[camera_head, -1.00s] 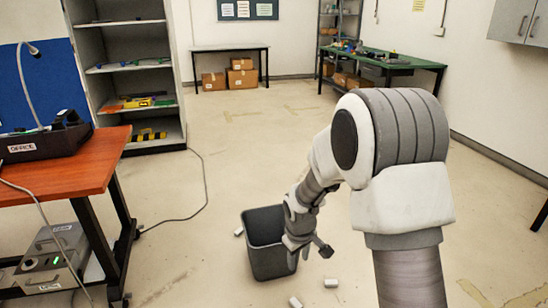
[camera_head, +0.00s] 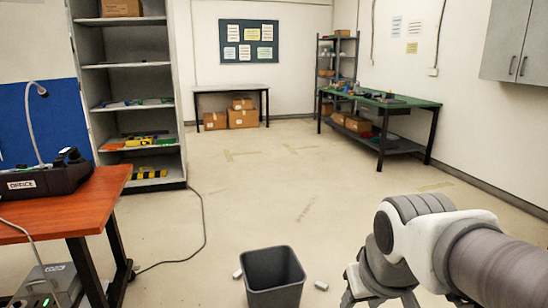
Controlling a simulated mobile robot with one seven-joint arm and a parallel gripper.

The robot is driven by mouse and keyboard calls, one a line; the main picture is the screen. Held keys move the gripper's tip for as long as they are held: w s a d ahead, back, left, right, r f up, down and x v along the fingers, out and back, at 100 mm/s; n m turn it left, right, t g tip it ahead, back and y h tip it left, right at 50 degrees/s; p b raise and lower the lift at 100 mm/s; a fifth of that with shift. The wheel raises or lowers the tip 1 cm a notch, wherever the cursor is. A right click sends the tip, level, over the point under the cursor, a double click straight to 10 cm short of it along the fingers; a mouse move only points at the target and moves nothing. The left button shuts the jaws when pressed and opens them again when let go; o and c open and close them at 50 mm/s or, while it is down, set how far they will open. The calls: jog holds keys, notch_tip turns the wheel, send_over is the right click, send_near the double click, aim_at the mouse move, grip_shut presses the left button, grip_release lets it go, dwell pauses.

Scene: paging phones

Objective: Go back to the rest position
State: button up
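My arm shows at the lower right of the head view, folded low with a white and grey joint. A paging phone base (camera_head: 45,177) labelled "OFFICE" with a gooseneck microphone (camera_head: 30,125) stands on the orange-brown table at the left.
A dark grey bin (camera_head: 272,278) stands on the floor at the bottom middle, with small white pieces (camera_head: 321,285) beside it. The table (camera_head: 100,190) is at the left, a shelf unit (camera_head: 128,68) behind it. A green workbench (camera_head: 390,101) stands at the back right. The middle floor is clear.

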jog(key=s+r+m+p, duration=0.1)
jog(key=s+r, duration=0.1)
jog(key=s, duration=0.4)
notch_tip(320, 180, up, 21)
jog(key=p, duration=2.1)
jog(key=shift+d+t, duration=0.2)
jog(key=shift+t, duration=0.1)
jog(key=shift+s, duration=0.1)
